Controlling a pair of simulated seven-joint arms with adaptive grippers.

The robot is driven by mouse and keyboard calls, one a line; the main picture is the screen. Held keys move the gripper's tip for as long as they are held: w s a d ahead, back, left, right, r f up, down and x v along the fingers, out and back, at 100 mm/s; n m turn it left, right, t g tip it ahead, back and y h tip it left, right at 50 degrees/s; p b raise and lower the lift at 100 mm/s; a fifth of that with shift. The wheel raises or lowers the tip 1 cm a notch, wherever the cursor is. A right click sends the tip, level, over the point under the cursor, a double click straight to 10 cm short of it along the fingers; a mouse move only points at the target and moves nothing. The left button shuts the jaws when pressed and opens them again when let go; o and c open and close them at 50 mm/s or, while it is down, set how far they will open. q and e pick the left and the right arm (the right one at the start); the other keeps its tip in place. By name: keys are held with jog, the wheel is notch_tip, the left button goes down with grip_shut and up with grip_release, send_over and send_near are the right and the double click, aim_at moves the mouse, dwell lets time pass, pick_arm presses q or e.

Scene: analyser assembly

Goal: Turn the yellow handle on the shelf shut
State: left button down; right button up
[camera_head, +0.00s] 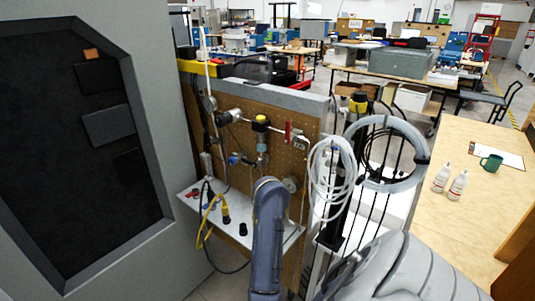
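A small yellow handle (261,119) tops a dark valve fitting on the pipework in front of the brown pegboard (285,107). From here I cannot tell how far it is turned. The white shelf (196,194) below the pegboard carries another fitting with a yellow part (225,208) and a looped yellow cable. One of my blue-grey arm links rises from the bottom middle and covers part of the shelf. Neither of my grippers can be made out in the head view.
A red lever (288,132) sits right of the yellow handle. Coiled white hoses (330,170) and a large grey hose ring (425,155) hang to the right. A wooden table (465,215) holds white bottles (457,186) and a green mug (491,163). A grey cabinet (160,150) fills the left.

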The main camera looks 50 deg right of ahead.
jog(key=shift+o, duration=0.3)
grip_shut()
jog(key=shift+m, duration=0.3)
jog(key=m, duration=0.1)
jog(key=m+g, duration=0.1)
jog(key=m+h, duration=0.1)
jog(key=shift+s+d+m, duration=0.25)
jog(key=shift+s+m, duration=0.05)
jog(key=shift+s, duration=0.05)
jog(key=shift+s+d+m+g+h, duration=0.1)
jog(key=shift+s+m+g, duration=0.2)
jog(key=shift+m, duration=0.45)
jog(key=shift+s+d+m+g+h, duration=0.1)
jog(key=shift+m+g, duration=0.25)
jog(key=shift+m, duration=0.35)
jog(key=shift+s+m+g+h, duration=0.1)
jog(key=shift+s+m+g, duration=0.2)
jog(key=shift+m, duration=0.45)
jog(key=shift+c, duration=0.3)
grip_release()
notch_tip(320, 180, up, 10)
